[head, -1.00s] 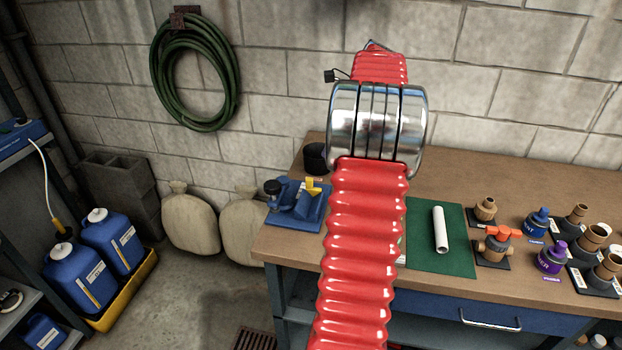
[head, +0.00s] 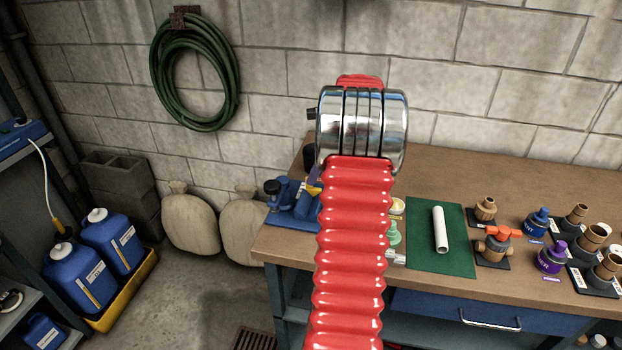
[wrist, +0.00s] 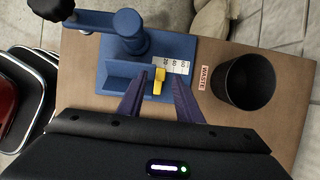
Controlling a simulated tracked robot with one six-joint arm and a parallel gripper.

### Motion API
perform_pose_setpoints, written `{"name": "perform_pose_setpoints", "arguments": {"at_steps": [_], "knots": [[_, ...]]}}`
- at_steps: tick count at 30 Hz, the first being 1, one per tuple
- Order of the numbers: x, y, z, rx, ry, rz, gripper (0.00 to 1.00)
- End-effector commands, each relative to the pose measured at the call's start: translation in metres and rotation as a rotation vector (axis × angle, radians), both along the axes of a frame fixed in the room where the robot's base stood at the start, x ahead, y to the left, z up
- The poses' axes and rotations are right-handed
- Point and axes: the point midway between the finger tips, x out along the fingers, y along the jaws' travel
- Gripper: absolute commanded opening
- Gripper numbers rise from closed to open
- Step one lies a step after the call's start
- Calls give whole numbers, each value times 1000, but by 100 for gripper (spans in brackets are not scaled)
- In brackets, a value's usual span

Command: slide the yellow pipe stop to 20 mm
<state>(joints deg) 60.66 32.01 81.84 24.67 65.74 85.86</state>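The yellow pipe stop (wrist: 158,84) stands on the blue jig (wrist: 112,74) in the wrist view. It is beside the left, low-number end of the white scale (wrist: 174,65). Its exact reading is too small to tell. My gripper (wrist: 159,86) is open, with one dark purple finger on each side of the stop and a gap on both sides. In the head view my red arm and silver wrist partly hide the jig (head: 283,217), and a bit of the yellow stop (head: 315,184) shows beside a finger.
A black waste cup (wrist: 246,82) stands right of the jig in the wrist view. The jig's blue post and black knob (wrist: 50,8) rise at its left. On the bench, a white pipe (head: 440,230) lies on a green mat (head: 463,262), with fittings further right.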

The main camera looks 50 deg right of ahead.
Motion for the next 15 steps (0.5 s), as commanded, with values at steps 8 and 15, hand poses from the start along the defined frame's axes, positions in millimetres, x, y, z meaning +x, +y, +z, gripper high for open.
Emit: {"name": "perform_pose_setpoints", "arguments": {"at_steps": [8,15], "knots": [[9,4,-23,0,0,0,32],[9,4,-25,0,0,0,32]]}}
